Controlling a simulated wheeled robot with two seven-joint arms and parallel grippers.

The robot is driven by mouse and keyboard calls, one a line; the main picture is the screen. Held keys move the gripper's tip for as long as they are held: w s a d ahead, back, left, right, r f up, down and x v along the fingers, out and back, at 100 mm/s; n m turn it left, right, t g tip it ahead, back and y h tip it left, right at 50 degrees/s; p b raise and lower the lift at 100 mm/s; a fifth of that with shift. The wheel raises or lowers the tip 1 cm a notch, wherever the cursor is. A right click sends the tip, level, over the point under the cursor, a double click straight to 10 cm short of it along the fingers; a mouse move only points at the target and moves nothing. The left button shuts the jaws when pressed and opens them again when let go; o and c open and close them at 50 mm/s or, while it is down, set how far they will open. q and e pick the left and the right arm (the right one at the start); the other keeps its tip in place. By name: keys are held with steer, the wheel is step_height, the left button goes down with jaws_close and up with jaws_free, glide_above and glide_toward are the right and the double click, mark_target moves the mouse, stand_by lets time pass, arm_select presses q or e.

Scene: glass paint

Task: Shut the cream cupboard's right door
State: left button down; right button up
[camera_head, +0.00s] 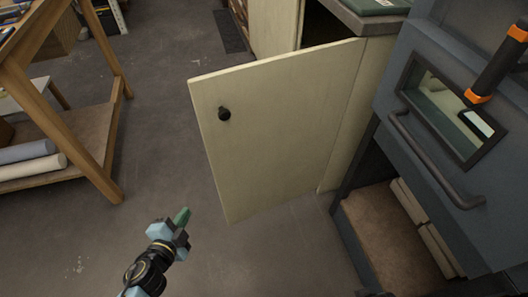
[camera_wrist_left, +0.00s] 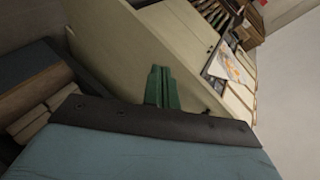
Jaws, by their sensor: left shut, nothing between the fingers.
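The cream cupboard's right door (camera_head: 275,130) stands wide open in the head view, hinged at its right edge, with a round black knob (camera_head: 224,114) near its upper left corner. A dark gap of the cupboard's inside (camera_head: 318,24) shows behind it. My left gripper (camera_head: 182,217) is shut and empty, its green fingertips over the floor, left of the door's lower free corner and apart from it in the picture. In the left wrist view, the shut fingers (camera_wrist_left: 161,88) show in front of a broad cream panel (camera_wrist_left: 135,45). My right gripper is not in view.
A blue-grey oven-like unit (camera_head: 440,120) with a bar handle stands right of the door. A wooden rack (camera_head: 100,120) with rolls (camera_head: 30,160) stands at the left. Another cream panel (camera_head: 272,25) is farther back. Bare floor (camera_head: 165,110) lies between rack and door.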

arm_select(q)
step_height(320, 180, up, 12)
steer(key=w+d+m+t+h+b, duration=0.3)
steer(key=m+b, duration=0.1)
steer(key=m, duration=0.3)
steer(key=p, duration=0.1)
glide_toward(206, 134)
steer(key=w+d, duration=0.2)
steer(key=d, duration=0.2)
steer(key=w, duration=0.1)
steer(key=w+a, duration=0.1)
steer(key=w+b, duration=0.1)
steer(key=shift+a+f, duration=0.25)
steer(key=shift+a, duration=0.05)
steer(key=shift+w+a, duration=0.15)
steer(key=shift+w, duration=0.15)
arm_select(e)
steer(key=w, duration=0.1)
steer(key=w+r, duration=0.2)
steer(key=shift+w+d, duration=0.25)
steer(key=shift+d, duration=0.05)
arm_select(q)
steer(key=shift+r, duration=0.1)
steer(key=shift+w+a, duration=0.1)
